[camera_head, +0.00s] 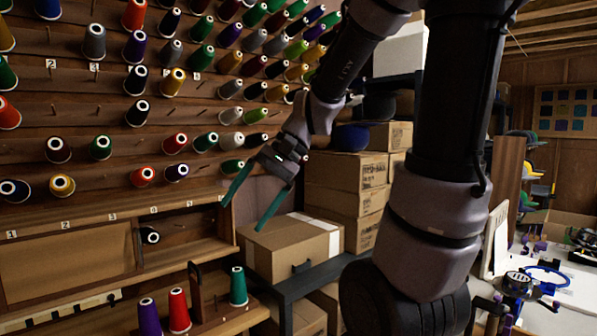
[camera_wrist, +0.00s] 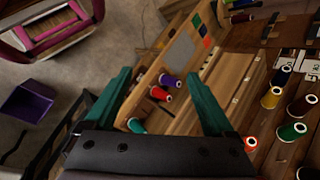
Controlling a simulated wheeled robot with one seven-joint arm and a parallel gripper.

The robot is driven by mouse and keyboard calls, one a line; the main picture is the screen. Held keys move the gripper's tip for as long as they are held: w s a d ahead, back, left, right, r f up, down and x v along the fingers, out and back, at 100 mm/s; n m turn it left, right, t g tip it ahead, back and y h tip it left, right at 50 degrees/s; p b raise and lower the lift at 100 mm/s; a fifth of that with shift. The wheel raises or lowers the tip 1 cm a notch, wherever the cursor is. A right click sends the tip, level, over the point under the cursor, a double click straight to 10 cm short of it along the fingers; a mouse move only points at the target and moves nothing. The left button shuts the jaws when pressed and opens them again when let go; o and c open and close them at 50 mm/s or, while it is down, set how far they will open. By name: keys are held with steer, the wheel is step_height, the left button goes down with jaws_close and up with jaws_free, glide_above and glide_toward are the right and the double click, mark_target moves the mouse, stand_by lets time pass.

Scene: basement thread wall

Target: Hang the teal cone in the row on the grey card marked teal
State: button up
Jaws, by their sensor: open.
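A teal-green cone (camera_head: 238,287) stands upright on a low wooden stand at the bottom of the head view, right of a red cone and a purple cone. It also shows in the wrist view (camera_wrist: 136,125), beside my left finger. My gripper (camera_head: 243,215) is open and empty, with its teal fingers spread above and behind the cone, apart from it. It also shows in the wrist view (camera_wrist: 160,80). A plain grey rectangle (camera_wrist: 181,49) lies on a wooden panel beside small coloured squares. I cannot read a teal mark on it.
The red cone (camera_head: 179,310) and purple cone (camera_head: 149,317) stand close beside the teal one. The plank wall (camera_head: 60,120) holds many cones on pegs, with numbered labels. A dark cone (camera_head: 149,235) lies in the cubby.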

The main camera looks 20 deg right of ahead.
steer(key=s+d+r+n+t+h, duration=0.1)
steer(key=s+d+r+t+h, duration=0.1)
steer(key=d+r+t+h, duration=0.3)
steer(key=d+r+t, duration=0.1)
steer(key=d, duration=0.3)
steer(key=shift+s+d+r+n+t, duration=0.25)
steer(key=shift+d+r+n+t, duration=0.05)
steer(key=shift+d, duration=0.05)
